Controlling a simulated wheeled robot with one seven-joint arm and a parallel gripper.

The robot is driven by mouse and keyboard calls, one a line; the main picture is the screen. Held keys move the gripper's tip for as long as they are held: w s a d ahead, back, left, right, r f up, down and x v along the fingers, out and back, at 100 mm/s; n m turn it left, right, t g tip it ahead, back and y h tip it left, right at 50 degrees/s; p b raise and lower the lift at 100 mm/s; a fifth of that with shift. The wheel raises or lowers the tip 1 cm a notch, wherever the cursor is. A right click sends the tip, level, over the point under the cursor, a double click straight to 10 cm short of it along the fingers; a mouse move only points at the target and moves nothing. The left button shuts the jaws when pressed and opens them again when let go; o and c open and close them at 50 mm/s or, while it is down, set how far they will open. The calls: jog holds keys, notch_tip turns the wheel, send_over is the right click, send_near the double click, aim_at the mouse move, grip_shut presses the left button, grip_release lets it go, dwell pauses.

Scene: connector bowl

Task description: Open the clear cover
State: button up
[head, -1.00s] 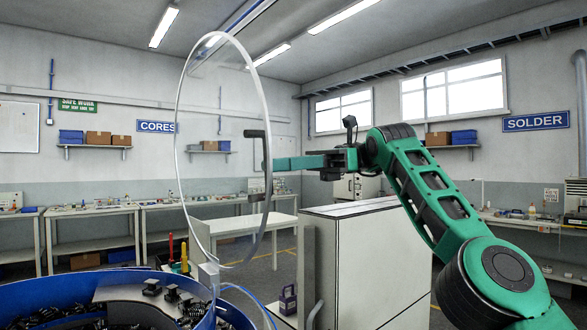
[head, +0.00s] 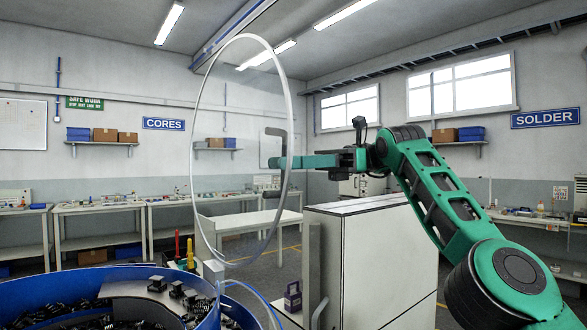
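The clear cover (head: 238,36) is a round transparent disc with a pale rim. It stands nearly upright on its hinge (head: 213,270) at the side of the blue bowl (head: 205,322). A dark handle (head: 276,132) sits on the cover's right side. My gripper (head: 280,162) reaches in from the right, with its green fingers at the handle. The fingers overlap in this view, so I cannot tell whether they are shut on the handle or just touch it. The bowl's top is uncovered, and dark connectors (head: 176,290) show inside.
A pale cabinet (head: 370,260) stands right of the bowl, below my arm. Tools with red and yellow handles (head: 190,252) stand behind the bowl. A purple padlock-shaped item (head: 293,297) is by the cabinet. White workbenches (head: 100,210) line the back wall.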

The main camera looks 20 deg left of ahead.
jog(key=v, duration=0.8)
jog(key=shift+w+a, duration=0.25)
jog(key=shift+a, duration=0.05)
jog(key=shift+r, duration=0.1)
